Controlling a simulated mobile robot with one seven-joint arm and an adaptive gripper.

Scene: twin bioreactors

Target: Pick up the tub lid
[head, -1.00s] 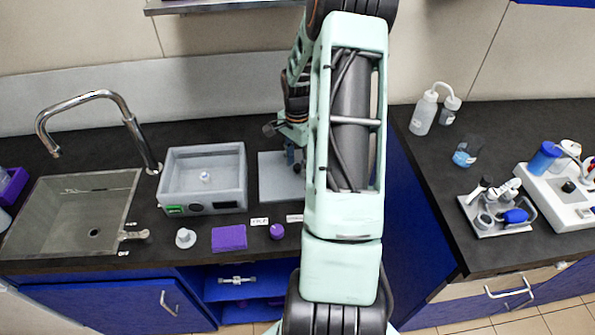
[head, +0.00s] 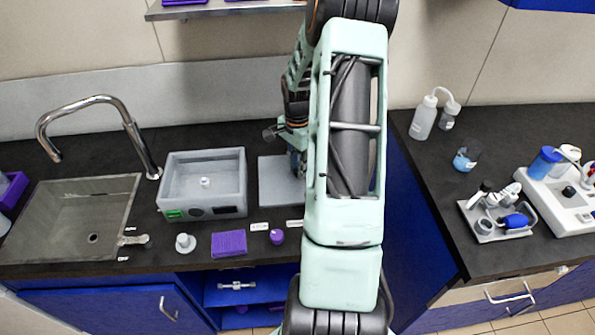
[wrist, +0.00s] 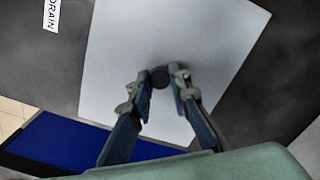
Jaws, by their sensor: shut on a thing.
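The tub lid (head: 273,183) is a flat light-grey plate on the dark counter, right of the open grey tub (head: 202,206). My arm hides its right part in the head view. In the wrist view the lid (wrist: 205,45) fills the middle, with a small dark round knob (wrist: 159,75) on it. My gripper (wrist: 162,82) is shut on the knob, its fingers on either side. Whether the lid touches the counter or is slightly raised I cannot tell.
A sink (head: 70,215) with a tap lies at the left. A purple sponge (head: 229,243), a grey stopper (head: 185,243) and a purple knob (head: 277,237) sit along the front edge. Bottles and a tool tray (head: 497,222) stand on the right counter.

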